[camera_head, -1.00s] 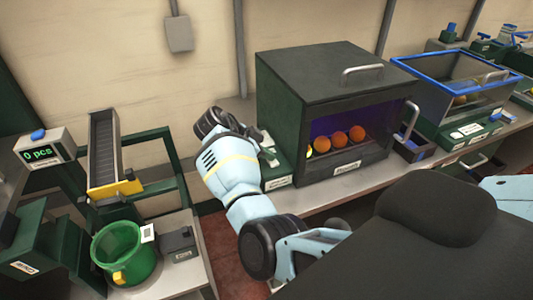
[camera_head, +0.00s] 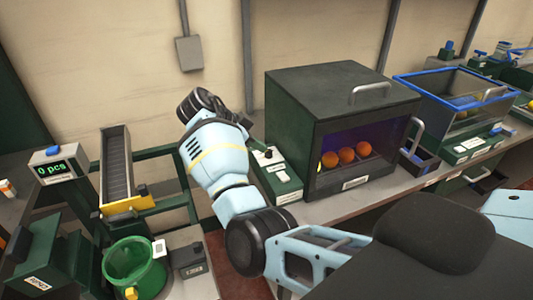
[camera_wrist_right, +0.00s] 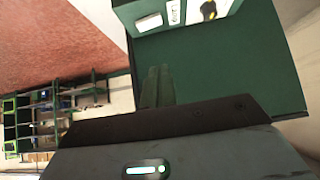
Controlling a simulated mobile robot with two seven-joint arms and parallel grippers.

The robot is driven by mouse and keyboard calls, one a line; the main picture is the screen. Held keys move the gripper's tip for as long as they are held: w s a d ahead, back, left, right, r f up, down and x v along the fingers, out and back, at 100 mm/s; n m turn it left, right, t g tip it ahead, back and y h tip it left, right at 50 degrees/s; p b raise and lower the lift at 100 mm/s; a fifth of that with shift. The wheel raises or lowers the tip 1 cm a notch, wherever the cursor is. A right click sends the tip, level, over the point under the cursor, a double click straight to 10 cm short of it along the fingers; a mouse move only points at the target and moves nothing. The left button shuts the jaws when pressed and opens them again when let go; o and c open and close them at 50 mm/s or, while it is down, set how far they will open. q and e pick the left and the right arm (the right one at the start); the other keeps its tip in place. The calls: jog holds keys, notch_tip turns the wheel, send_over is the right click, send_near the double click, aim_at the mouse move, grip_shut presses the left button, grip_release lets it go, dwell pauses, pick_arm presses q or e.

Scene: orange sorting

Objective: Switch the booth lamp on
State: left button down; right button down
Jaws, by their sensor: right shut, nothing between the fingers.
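The booth (camera_head: 335,115) is a dark green box with a top handle and a front window. A dim violet glow and several oranges show inside. A green control box (camera_head: 277,180) with pale labels and a small dark knob (camera_head: 268,154) stands against its left side. My right gripper (camera_wrist_right: 158,72) is shut and empty in the right wrist view, over a plain green surface (camera_wrist_right: 225,75). A labelled panel (camera_wrist_right: 180,16) with a black and yellow part lies beyond the fingertips, apart from them. In the head view my right wrist mostly hides the gripper. My left gripper is not in view.
Left of my arm stand a chute (camera_head: 116,165), a counter display (camera_head: 60,165) reading 0 pcs and a green bucket (camera_head: 134,268). A blue-rimmed bin (camera_head: 455,90) stands right of the booth. A grey wall box (camera_head: 189,53) hangs behind.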

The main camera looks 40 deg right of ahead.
jog(key=shift+v, duration=1.05)
jog(key=shift+w, duration=0.15)
jog(key=shift+f, duration=0.1)
